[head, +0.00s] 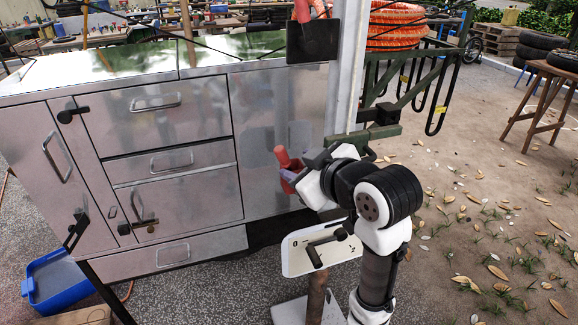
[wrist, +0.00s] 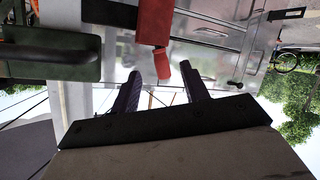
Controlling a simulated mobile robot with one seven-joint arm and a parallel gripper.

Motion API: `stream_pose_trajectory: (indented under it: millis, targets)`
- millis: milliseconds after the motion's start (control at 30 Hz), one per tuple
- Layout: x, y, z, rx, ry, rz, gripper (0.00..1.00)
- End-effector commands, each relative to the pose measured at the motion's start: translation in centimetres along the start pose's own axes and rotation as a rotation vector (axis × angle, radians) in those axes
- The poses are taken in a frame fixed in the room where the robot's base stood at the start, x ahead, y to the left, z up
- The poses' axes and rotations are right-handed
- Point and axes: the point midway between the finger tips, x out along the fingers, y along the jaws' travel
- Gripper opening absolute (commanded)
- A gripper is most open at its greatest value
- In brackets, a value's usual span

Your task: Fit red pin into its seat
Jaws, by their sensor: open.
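A red pin (head: 284,157) stands out in front of the cart's steel side panel, with its rounded top showing. More red shows just below it, partly behind my gripper. My gripper (head: 290,176) is right beside the red at its lower part. In the wrist view, a red piece (wrist: 162,64) reaches down toward the gap between the two dark fingers of my gripper (wrist: 160,72), below a wider red block (wrist: 154,22). The fingers are apart, and I see no grip on the red. I cannot tell the pin's seat from the red parts around it.
The steel cart (head: 290,95) with drawers fills the left. A black holder (head: 313,42) with red-handled items hangs on the pale post above my gripper. A green bracket (head: 368,136) is close by at right. A blue bin (head: 58,280) is lower left.

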Motion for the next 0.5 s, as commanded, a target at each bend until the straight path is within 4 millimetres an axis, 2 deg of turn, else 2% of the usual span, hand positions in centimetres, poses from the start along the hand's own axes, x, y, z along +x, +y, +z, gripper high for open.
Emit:
stream_pose_trajectory:
  millis: [100, 367, 500]
  targets:
    - [2.1, 0.0, -0.1, 0.002, -0.001, -0.003, 0.45]
    - [4.1, 0.0, -0.2, 0.001, 0.000, -0.002, 0.45]
    - [6.2, -0.1, -0.6, 0.001, -0.001, -0.004, 0.45]
